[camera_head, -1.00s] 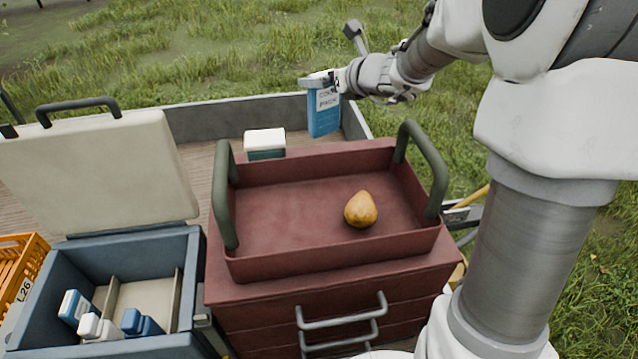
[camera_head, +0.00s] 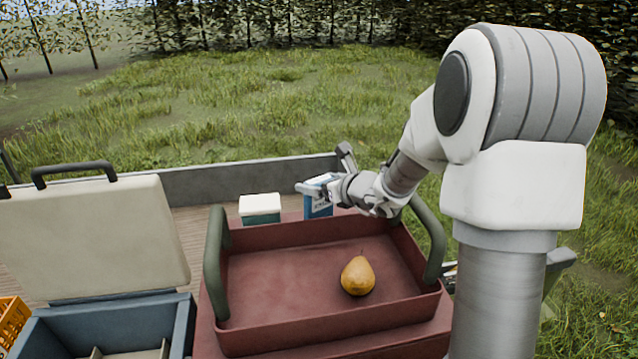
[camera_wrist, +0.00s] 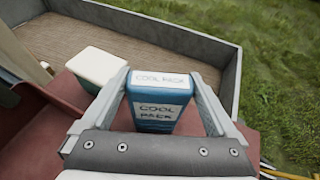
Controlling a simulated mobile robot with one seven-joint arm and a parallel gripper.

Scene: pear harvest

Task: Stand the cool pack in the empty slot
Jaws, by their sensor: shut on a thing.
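My gripper (camera_head: 318,187) is shut on the cool pack (camera_head: 317,207), a blue block with a white label. In the wrist view the cool pack (camera_wrist: 158,104) sits upright between the two fingers, with "COOL PACK" readable on its top and side. In the head view it is held at the back of the red tray, its lower part hidden behind the tray's rim. The blue cool box (camera_head: 60,328) stands open at the lower left with its cream lid (camera_head: 95,238) raised. Only the top of its inside and a divider show, so its slots are mostly cut off.
A red tray (camera_head: 290,325) with green handles holds a yellow pear (camera_head: 358,276). A white-lidded green box (camera_head: 260,208) stands behind it, left of the cool pack. An orange crate (camera_head: 14,322) is at the left edge. A grey side wall (camera_head: 270,176) bounds the wooden bed.

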